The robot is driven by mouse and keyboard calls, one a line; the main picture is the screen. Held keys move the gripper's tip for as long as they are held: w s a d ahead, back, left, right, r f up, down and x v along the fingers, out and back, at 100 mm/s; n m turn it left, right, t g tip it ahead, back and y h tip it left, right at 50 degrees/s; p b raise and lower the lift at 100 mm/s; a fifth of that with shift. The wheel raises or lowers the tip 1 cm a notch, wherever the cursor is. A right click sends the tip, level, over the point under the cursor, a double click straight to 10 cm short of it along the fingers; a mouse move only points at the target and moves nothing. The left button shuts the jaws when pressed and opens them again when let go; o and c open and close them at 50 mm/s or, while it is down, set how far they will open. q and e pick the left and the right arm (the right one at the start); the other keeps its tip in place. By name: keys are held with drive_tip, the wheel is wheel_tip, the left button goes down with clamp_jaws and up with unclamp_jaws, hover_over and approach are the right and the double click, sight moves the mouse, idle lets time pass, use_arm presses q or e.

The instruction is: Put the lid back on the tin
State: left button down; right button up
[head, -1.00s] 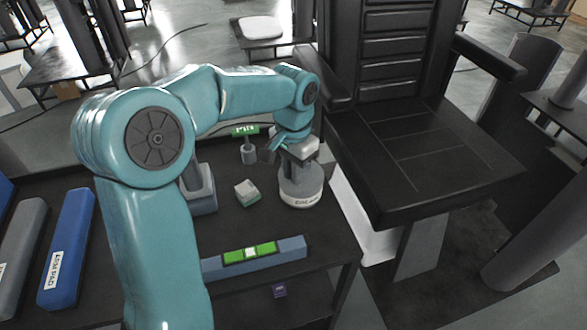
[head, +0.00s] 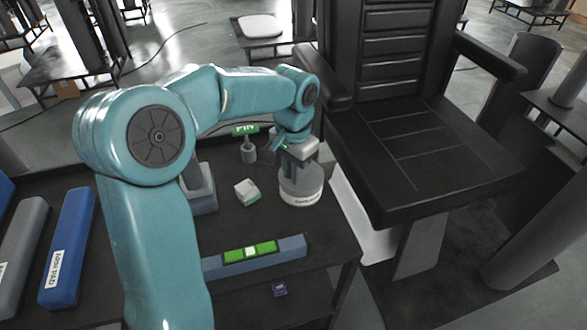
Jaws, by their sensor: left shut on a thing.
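The tin (head: 301,190) is a round grey container with a white label band, standing on the dark table near its right edge. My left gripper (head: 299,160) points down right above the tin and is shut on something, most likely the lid. The lid itself is mostly hidden by the fingers and the tin's top, so I cannot tell whether it touches the rim. My right gripper is not in the head view.
A small white-and-green box (head: 247,192) lies left of the tin. A grey-blue bar with a green panel (head: 250,252) lies at the table's front. A green sign on a stand (head: 246,131) is behind. A blue pad (head: 67,248) lies left. A black chair (head: 430,160) stands close right.

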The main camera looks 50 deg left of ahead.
use_arm(q)
drive_tip(key=c, duration=0.5)
unclamp_jaws()
drive_tip(key=shift+r+p, duration=3.2)
drive_tip(key=shift+r, duration=0.35)
clamp_jaws()
drive_tip(key=shift+f, duration=0.15)
